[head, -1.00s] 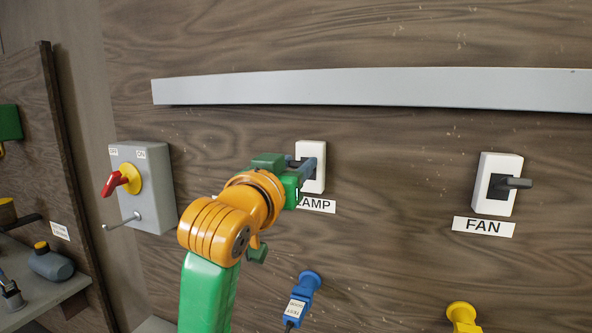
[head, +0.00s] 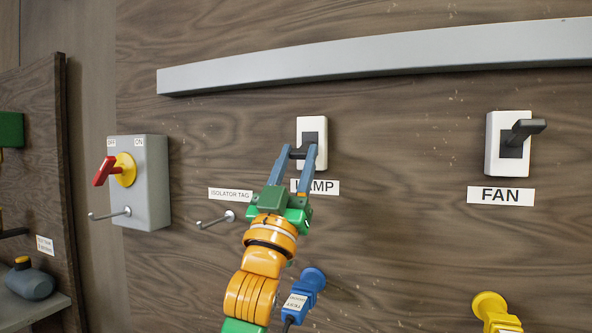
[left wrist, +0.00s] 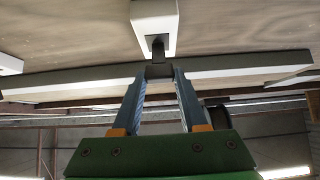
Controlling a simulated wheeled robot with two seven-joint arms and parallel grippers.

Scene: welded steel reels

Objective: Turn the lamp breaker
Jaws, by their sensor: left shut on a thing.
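The lamp breaker (head: 313,123) is a white plate with a black recess, on the wooden wall above the LAMP label (head: 326,188). My left gripper (head: 298,154) reaches up to it from below, its two long grey-blue fingers on either side of the dark lever. It is shut on the lever. In the left wrist view the lever (left wrist: 158,47) runs from the white breaker (left wrist: 154,14) to between the fingertips (left wrist: 159,72). The fingers partly hide the lever in the head view. My right gripper is in neither view.
To the right is the fan breaker (head: 493,150) with its own lever. A grey rail (head: 370,62) runs above. To the left are a grey isolator box (head: 152,190) with a red handle and a wall peg (head: 215,220). A blue plug (head: 303,292) hangs below.

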